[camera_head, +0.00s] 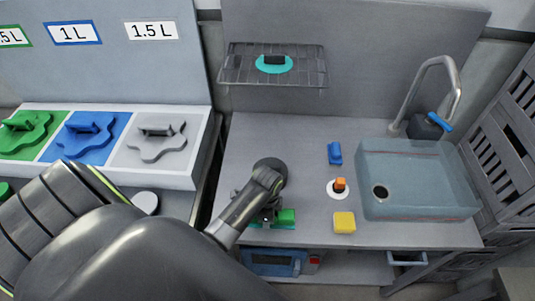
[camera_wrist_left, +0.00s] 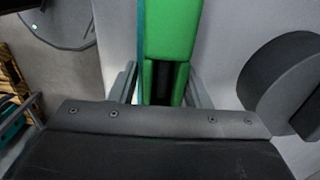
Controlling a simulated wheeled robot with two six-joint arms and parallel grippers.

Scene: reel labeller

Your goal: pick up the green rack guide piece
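A green piece (camera_head: 287,216) lies near the front edge of the grey counter, partly hidden by my left gripper. It has a teal strip (camera_head: 285,227) along its front side. My left gripper (camera_head: 267,214) is over its left part. In the left wrist view the green block (camera_wrist_left: 172,30) reaches down between the two fingers of my left gripper (camera_wrist_left: 160,88), with a dark slot in its near end. The fingers stand on either side of the block, with a light gap showing beside the left finger. My right gripper is in neither view.
To the right are a blue piece (camera_head: 335,153), an orange piece on a white disc (camera_head: 338,193), a yellow block (camera_head: 344,222) and the sink (camera_head: 415,150). A wire shelf (camera_head: 235,72) hangs above the back.

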